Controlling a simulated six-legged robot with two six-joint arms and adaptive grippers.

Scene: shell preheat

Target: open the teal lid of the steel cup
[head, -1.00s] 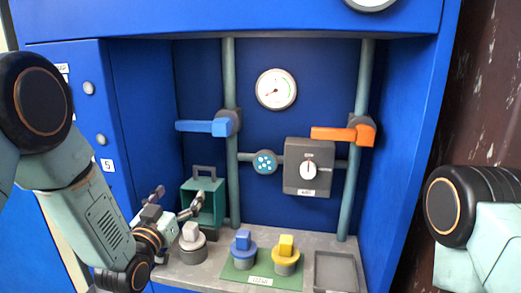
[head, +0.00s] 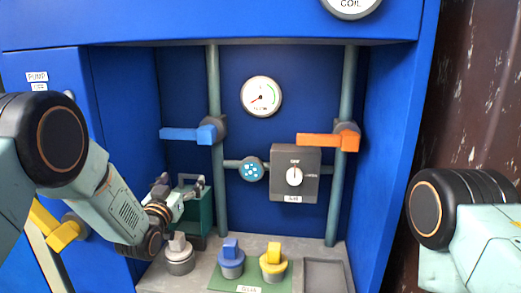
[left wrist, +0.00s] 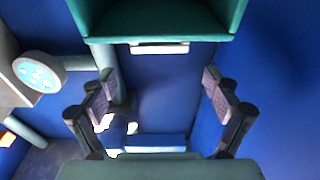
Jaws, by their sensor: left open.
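My left gripper (head: 181,185) is open in front of the teal box (head: 206,212) at the left of the recess. It hides part of the box. In the left wrist view its two fingers (left wrist: 163,92) stand wide apart with nothing between them, and the teal box (left wrist: 160,38) fills the top edge. I cannot make out a teal lid on a steel cup. My right gripper is outside the views; only part of that arm shows at the right.
A blue lever (head: 187,133) and an orange lever (head: 328,140) stick out from the pipes. A blue-knobbed cup (head: 231,262) and a yellow-knobbed cup (head: 273,265) stand on a green mat (head: 250,287). An empty tray (head: 325,274) is right of them.

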